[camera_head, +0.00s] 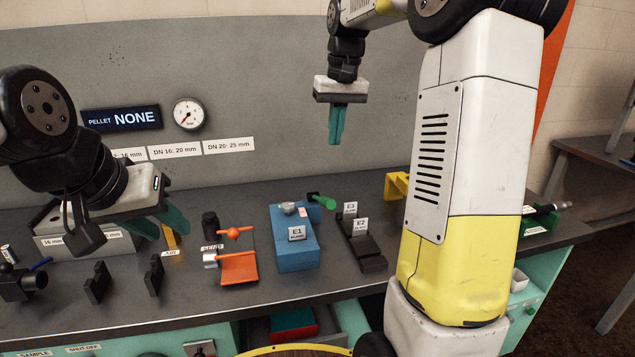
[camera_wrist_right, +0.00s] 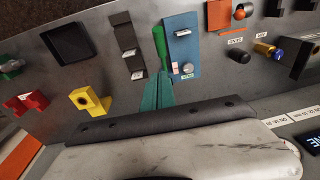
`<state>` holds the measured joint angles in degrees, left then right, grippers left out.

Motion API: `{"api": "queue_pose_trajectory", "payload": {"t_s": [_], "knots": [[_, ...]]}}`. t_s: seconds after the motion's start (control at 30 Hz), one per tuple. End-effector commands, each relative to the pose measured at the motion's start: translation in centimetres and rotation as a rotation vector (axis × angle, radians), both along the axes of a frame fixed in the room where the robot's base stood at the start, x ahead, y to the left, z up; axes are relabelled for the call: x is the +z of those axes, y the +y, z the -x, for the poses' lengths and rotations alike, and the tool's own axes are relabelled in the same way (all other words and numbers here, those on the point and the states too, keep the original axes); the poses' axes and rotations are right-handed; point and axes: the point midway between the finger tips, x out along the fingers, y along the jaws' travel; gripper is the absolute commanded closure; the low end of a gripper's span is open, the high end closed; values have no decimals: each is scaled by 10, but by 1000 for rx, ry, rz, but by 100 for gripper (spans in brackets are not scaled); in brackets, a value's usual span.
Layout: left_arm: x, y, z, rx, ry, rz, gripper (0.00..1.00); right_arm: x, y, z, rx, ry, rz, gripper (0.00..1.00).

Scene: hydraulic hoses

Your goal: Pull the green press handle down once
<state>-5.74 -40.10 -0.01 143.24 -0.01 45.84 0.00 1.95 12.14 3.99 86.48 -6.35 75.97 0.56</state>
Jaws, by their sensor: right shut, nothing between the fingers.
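The green press handle (camera_head: 322,201) sticks out to the right from the top of the blue press block (camera_head: 298,247) labelled E1. It also shows in the right wrist view (camera_wrist_right: 160,45), just beyond my fingertips in the picture. My right gripper (camera_head: 336,142) hangs pointing down, behind and above the handle in the head view. Its teal fingers (camera_wrist_right: 158,80) are shut together and empty, and a gap shows between them and the handle in the head view. My left gripper (camera_head: 162,230) is open over the left part of the bench, its fingers apart.
An orange fixture (camera_head: 238,267) stands left of the press. Dark blocks (camera_head: 362,248) labelled E2 and E3 stand to its right, with a yellow bracket (camera_head: 394,185) behind them. A pressure gauge (camera_head: 188,114) and a display reading NONE (camera_head: 121,119) are on the back panel.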

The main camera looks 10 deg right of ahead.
Motion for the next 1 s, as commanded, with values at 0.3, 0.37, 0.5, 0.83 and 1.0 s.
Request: {"api": "queue_pose_trajectory", "payload": {"t_s": [0.3,0.37,0.5,0.83,1.0], "knots": [[0,0,0,0,0,0,64,-58,4,-5,1,5,0,100],[0,0,0,0,0,0,64,-71,5,-6,1,5,0,100],[0,0,0,0,0,0,64,-99,7,-8,1,5,0,100],[0,0,0,0,0,0,64,-128,14,7,0,0,0,100],[0,0,0,0,0,0,64,-130,14,8,0,-1,0,100]]}}
